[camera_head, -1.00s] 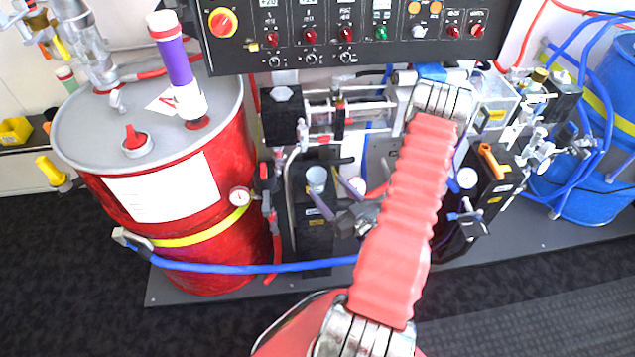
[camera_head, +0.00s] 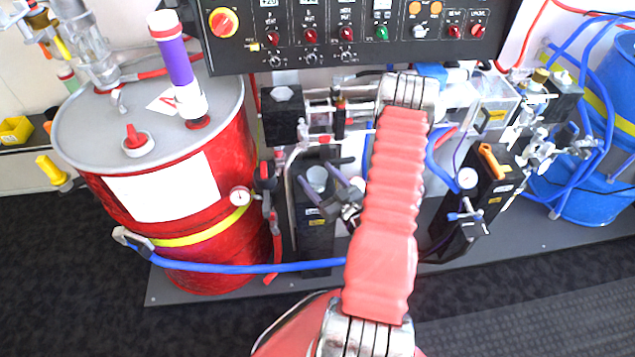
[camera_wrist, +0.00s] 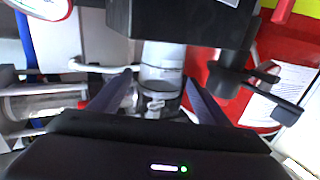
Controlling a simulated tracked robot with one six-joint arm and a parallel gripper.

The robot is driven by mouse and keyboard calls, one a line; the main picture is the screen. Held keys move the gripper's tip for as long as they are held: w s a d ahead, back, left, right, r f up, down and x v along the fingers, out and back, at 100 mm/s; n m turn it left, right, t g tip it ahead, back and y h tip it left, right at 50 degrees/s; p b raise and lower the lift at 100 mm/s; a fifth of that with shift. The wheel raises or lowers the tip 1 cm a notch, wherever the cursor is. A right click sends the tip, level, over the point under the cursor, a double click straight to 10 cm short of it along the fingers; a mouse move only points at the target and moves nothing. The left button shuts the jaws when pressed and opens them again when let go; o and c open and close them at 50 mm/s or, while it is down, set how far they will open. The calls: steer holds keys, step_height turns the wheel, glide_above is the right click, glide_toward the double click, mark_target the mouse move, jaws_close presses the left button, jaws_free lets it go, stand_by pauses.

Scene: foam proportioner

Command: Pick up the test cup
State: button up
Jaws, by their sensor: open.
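The test cup (camera_head: 317,177) appears to be the small pale, translucent cup in front of the black stand in the head view. In the wrist view, a pale cylinder that looks like this cup (camera_wrist: 162,62) lies ahead, between the lines of the two fingers. My gripper (camera_head: 325,187) is open, with its dark fingers close by the cup in the head view. In the wrist view, my gripper (camera_wrist: 159,77) has a finger on either side of the cylinder's lower end. I cannot tell whether either finger touches it.
A red drum (camera_head: 185,235) with a pressure gauge (camera_head: 240,196) stands left of the cup. Black stands (camera_head: 312,240), pipes and valves crowd around it. A control panel (camera_head: 350,40) overhangs above. A blue hose (camera_head: 230,268) crosses below.

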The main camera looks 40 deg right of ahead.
mark_target(312, 170)
steer(key=w, duration=0.4)
steer(key=shift+w+d+f, duration=0.15)
steer(key=shift+w+d, duration=0.2)
steer(key=shift+w, duration=0.05)
steer(key=shift+c, duration=0.3)
steer(key=c, duration=1)
